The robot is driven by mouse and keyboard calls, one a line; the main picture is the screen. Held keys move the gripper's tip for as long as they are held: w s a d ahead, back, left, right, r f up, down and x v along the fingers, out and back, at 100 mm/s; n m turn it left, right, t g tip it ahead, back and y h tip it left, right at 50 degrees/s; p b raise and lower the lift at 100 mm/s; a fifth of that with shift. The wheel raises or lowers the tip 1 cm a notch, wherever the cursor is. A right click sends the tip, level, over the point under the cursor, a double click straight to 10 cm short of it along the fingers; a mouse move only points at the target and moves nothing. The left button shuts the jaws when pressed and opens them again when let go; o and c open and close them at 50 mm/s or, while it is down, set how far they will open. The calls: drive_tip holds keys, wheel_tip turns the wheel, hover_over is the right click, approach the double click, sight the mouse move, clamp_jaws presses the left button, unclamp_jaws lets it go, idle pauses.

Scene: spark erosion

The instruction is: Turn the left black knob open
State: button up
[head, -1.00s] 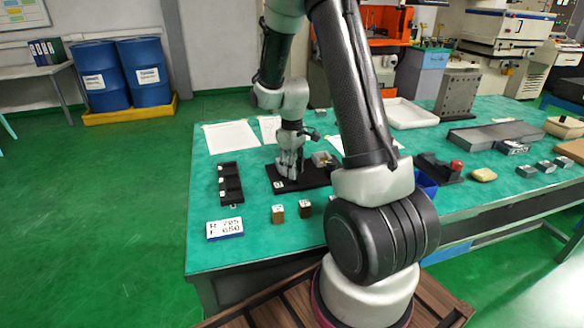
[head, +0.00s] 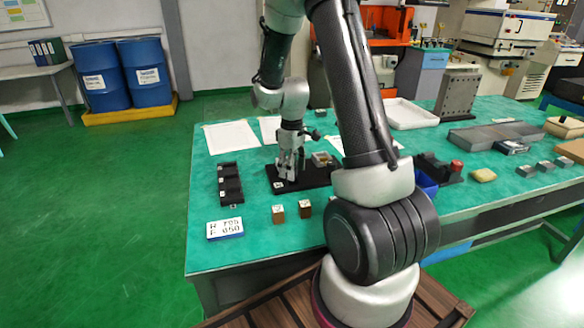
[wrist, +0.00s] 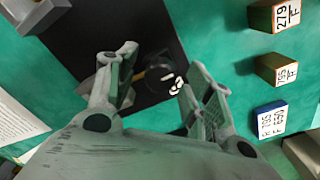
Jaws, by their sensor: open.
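A dark base plate (head: 318,176) lies on the green bench; it also shows in the wrist view (wrist: 85,35). A black knob (wrist: 155,78) with white marks stands on it, seen from above in the wrist view. My gripper (wrist: 160,76) is open, with one finger on each side of the knob and a gap visible on both sides. I cannot tell whether either fingertip touches it. In the head view my gripper (head: 290,176) points down over the plate's left part and hides the knob. A metal part (head: 322,158) sits on the plate's right part.
A black slotted tray (head: 230,184) is at left. White paper sheets (head: 230,136) lie behind. Bench between them is clear.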

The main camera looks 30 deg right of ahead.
drive_tip(key=shift+r, duration=0.1)
wheel_tip(320, 180, up, 12)
idle(0.5)
idle(0.4)
drive_tip(key=s+a+r+m+t, duration=0.2)
drive_tip(key=s+r, duration=0.4)
drive_tip(key=s, duration=0.6)
drive_tip(key=s+a+r+m+t, duration=0.2)
drive_tip(key=s+r, duration=0.4)
drive_tip(key=s, duration=0.5)
drive_tip(key=shift+s+a+r+m, duration=0.15)
drive_tip(key=shift+s+a+m, duration=0.25)
drive_tip(key=shift+a+m, duration=0.5)
